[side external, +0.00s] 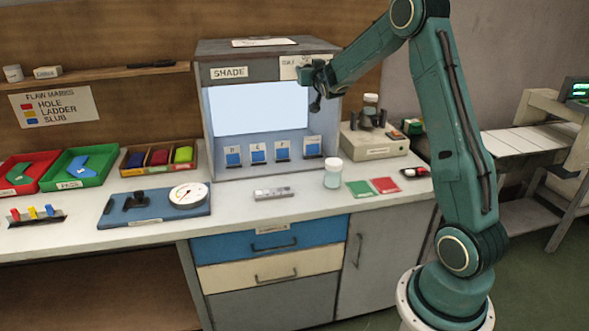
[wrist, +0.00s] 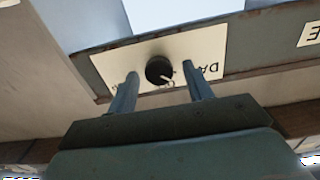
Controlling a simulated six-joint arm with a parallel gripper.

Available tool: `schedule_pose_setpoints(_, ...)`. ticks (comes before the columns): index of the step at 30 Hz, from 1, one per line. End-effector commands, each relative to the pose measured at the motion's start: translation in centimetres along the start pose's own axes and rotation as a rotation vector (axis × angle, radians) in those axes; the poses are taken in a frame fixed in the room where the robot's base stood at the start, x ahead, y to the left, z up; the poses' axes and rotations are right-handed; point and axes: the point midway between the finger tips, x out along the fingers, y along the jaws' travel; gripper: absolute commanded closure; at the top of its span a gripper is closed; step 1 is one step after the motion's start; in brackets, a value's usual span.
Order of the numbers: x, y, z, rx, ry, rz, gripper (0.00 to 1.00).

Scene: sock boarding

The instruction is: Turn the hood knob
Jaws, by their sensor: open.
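The hood knob (wrist: 160,70) is a small dark round knob with a pale pointer mark, on a cream label plate (wrist: 110,62) on the front edge of the hood. In the wrist view my gripper (wrist: 160,82) is open, with one finger on each side of the knob and a gap on both sides. I cannot tell how far the fingertips stand from the plate. In the side view my gripper (side external: 313,88) is at the upper right front of the grey hood (side external: 262,48) marked SHADE, and my wrist hides the knob there.
Under the hood are a bright panel (side external: 260,108) and several blue swatch cards. A lidded jar (side external: 333,174), green (side external: 359,188) and red (side external: 386,185) cards and a dial gauge (side external: 189,196) stand on the counter below. A beige box (side external: 375,143) with a jar stands to the right.

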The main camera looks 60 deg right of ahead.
Motion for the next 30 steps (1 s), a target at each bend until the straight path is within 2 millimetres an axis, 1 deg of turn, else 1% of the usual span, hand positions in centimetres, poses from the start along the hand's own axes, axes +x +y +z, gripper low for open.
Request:
schedule_pose_setpoints(4,0.47,0.01,-0.01,0.000,0.001,0.000,0.49)
schedule_pose_setpoints(12,0.52,0.00,-0.02,0.000,0.001,-0.001,0.49)
schedule_pose_setpoints(13,0.52,0.00,-0.02,0.000,0.001,-0.001,0.51)
schedule_pose_setpoints(14,0.51,0.00,-0.02,0.000,0.001,-0.001,0.57)
schedule_pose_setpoints(15,0.51,0.00,-0.02,0.000,0.001,-0.001,0.65)
schedule_pose_setpoints(19,0.50,-0.01,-0.03,0.000,0.001,-0.001,0.90)
schedule_pose_setpoints(20,0.50,-0.02,-0.02,0.000,0.001,-0.001,0.92)
schedule_pose_setpoints(30,0.50,-0.03,-0.03,0.033,0.001,-0.001,0.92)
